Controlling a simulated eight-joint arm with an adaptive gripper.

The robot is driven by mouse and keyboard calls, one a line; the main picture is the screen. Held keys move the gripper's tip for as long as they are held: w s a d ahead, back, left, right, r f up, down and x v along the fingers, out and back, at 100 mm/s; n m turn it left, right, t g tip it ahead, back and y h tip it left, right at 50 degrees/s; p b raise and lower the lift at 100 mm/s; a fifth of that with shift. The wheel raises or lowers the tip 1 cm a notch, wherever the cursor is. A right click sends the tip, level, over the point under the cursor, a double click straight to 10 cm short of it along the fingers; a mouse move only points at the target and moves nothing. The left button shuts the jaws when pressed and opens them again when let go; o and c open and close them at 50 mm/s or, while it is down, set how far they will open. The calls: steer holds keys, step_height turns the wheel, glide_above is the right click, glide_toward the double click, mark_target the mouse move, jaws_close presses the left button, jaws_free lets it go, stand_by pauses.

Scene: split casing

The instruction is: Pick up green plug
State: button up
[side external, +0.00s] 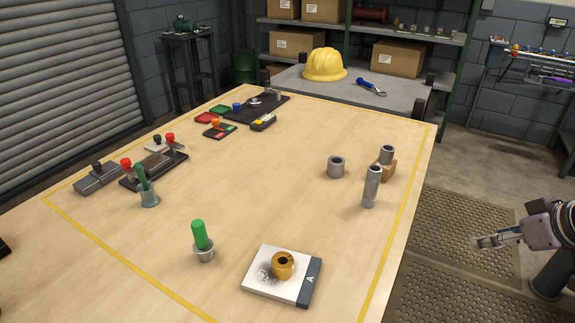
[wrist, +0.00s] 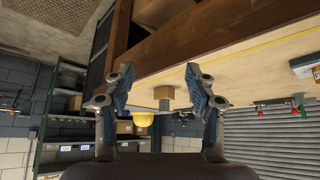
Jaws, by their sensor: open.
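A bright green plug (side external: 199,234) stands upright in a small grey cup (side external: 204,254) near the front of the table. A second, darker green piece (side external: 141,178) leans slightly in another grey cup (side external: 149,198) farther left. I cannot tell from its shape whether it is also a plug. My gripper (side external: 482,242) is beyond the table's right edge, far from both green pieces and holding nothing. In the wrist view, my gripper (wrist: 160,78) has its two fingers spread apart with nothing between them.
A white block marked A (side external: 258,285) carries a brass ring (side external: 283,264) right of the green plug. Grey cylinders (side external: 371,187) stand near the right edge. Black fixtures with red knobs (side external: 155,170) are at left. The table's middle is clear.

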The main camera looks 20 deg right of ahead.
steer(key=w+a+r+n+g+y, duration=0.1)
steer(key=w+a+r+n, duration=0.2)
steer(key=w+a+r, duration=0.45)
steer(key=w+a+r+n+g+y, duration=0.1)
steer(key=w+a+r+n+y, duration=0.15)
steer(key=w+a+r, duration=0.75)
steer(key=n+g, duration=0.2)
steer(key=n, duration=0.3)
glide_toward(199, 224)
steer(key=x, duration=1.1)
steer(key=shift+f, duration=0.2)
jaws_close()
